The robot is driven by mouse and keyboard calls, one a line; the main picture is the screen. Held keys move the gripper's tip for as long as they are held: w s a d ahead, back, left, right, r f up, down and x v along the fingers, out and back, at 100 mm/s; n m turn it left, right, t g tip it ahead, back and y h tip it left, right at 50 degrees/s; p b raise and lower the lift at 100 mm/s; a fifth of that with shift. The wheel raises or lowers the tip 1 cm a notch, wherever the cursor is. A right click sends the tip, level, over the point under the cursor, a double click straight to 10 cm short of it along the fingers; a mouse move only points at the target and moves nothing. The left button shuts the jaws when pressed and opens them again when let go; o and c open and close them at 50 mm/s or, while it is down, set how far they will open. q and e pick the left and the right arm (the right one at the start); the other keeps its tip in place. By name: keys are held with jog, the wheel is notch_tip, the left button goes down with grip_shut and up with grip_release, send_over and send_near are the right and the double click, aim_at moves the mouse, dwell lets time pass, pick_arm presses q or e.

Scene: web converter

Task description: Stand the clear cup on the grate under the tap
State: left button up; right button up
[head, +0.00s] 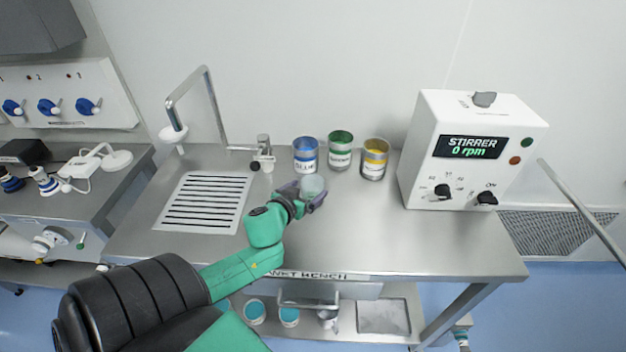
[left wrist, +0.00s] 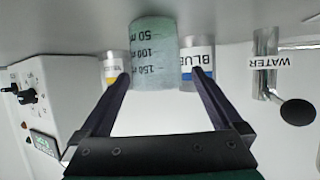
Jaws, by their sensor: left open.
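The clear cup (head: 313,185), a pale see-through beaker, stands on the steel bench in front of the coloured tins. In the left wrist view the cup (left wrist: 153,50) shows volume marks. My left gripper (head: 304,194) is open at the cup, one finger towards each side. In the left wrist view its fingertips (left wrist: 164,78) lie left and right of the cup's lower picture edge; I cannot tell whether they touch it. The slotted grate (head: 247,190) lies left of the cup, empty. The tap (head: 207,88) is a bent metal pipe with a white outlet (head: 173,134) near the grate's back edge.
Blue (head: 306,155), green (head: 341,150) and yellow (head: 375,160) tins stand behind the cup. A metal valve (head: 264,150), labelled WATER, is by the tap. The white stirrer box (head: 470,150) stands right. The bench front between grate and stirrer is clear.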

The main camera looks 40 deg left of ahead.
aim_at(317, 181)
pick_arm(q)
jog(key=x, duration=0.3)
jog(key=r+p+x, duration=0.1)
jog(key=x, duration=0.1)
jog(key=shift+w+d+f, duration=0.1)
jog(key=shift+w+f, duration=0.1)
jog(key=shift+w, duration=0.25)
jog(key=shift+w+f, duration=0.3)
jog(key=shift+s+r, duration=0.15)
jog(key=shift+s, duration=0.05)
jog(key=c, duration=1)
jog(key=shift+w, duration=0.1)
jog(key=c, duration=0.3)
